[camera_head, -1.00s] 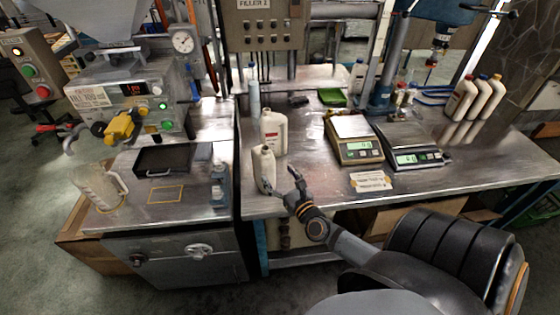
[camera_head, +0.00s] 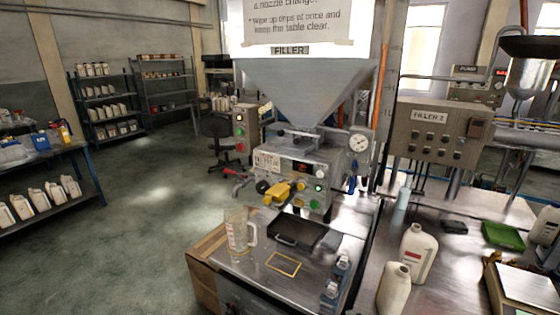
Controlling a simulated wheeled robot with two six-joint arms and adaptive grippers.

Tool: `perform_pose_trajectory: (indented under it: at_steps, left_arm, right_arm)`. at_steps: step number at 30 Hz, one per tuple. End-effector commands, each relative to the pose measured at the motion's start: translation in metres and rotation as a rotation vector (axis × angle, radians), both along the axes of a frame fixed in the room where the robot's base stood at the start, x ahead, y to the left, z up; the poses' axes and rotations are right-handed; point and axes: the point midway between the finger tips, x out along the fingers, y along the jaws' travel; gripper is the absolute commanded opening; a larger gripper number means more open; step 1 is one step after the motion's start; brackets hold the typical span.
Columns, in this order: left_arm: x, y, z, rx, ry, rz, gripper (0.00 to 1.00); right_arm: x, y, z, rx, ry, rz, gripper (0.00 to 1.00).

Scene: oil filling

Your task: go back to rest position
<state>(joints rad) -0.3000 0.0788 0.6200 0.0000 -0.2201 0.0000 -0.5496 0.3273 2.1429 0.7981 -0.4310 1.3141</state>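Neither of my grippers shows in the head view now. The filler machine (camera_head: 300,172) stands in the middle under its large grey hopper (camera_head: 305,90), with a yellow valve handle (camera_head: 280,190) at its front. A clear measuring jug (camera_head: 238,232) stands upright on the left of the metal table below. Two white bottles stand on the bench to the right: one with a red label (camera_head: 418,252) and one in front of it (camera_head: 394,288).
A scale (camera_head: 525,284) is at the right edge. A shelf with white bottles (camera_head: 40,200) stands at the left. The floor (camera_head: 150,215) between is clear.

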Motion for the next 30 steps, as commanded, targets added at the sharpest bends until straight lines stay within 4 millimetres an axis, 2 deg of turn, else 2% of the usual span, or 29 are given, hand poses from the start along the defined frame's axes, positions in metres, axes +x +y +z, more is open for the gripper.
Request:
perform_pose_trajectory:
  at_steps: [1,2,3,6,12,18,26,30]
  left_arm:
    - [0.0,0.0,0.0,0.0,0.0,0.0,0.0]
    - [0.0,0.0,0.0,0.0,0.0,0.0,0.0]
    - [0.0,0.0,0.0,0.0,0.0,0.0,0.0]
    - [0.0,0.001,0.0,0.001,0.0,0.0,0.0]
    - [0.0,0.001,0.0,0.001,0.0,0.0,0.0]
    - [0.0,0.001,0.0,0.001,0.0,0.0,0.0]
    - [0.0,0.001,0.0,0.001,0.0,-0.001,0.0]
    - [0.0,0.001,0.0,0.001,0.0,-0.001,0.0]
  right_arm:
    - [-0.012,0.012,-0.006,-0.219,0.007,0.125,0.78]
    - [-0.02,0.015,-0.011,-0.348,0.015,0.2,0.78]
    - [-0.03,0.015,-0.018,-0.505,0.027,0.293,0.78]
    - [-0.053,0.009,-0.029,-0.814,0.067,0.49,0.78]
    - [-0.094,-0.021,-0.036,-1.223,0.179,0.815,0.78]
    - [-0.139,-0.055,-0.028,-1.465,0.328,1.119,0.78]
    - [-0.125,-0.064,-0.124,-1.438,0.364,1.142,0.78]
    - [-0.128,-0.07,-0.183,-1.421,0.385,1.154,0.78]
